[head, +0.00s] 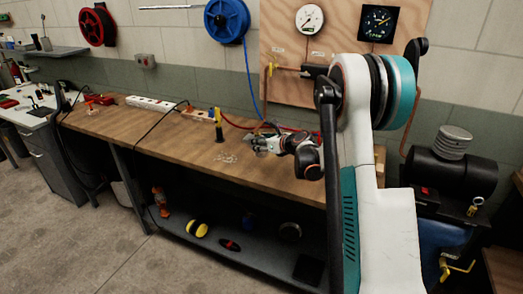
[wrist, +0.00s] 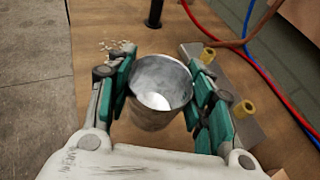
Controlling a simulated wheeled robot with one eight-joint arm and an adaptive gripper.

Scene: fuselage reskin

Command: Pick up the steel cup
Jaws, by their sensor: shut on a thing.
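The steel cup (wrist: 155,112) is upright in the wrist view, its open round mouth facing the camera and its inside looking empty. My gripper (wrist: 158,58) has its green-padded fingers on both sides of the cup, shut on it. In the head view my gripper (head: 264,143) is low over the workbench, at the far side of my arm. The cup is hard to make out there among the fingers. I cannot tell whether the cup's base touches the bench.
The wooden workbench (head: 190,147) has a black upright tool with a yellow top (head: 218,125) left of my gripper. Small pale bits (wrist: 118,46) lie nearby. Red (wrist: 213,22) and blue (wrist: 248,18) hoses run behind. A white power strip (head: 150,103) lies farther left.

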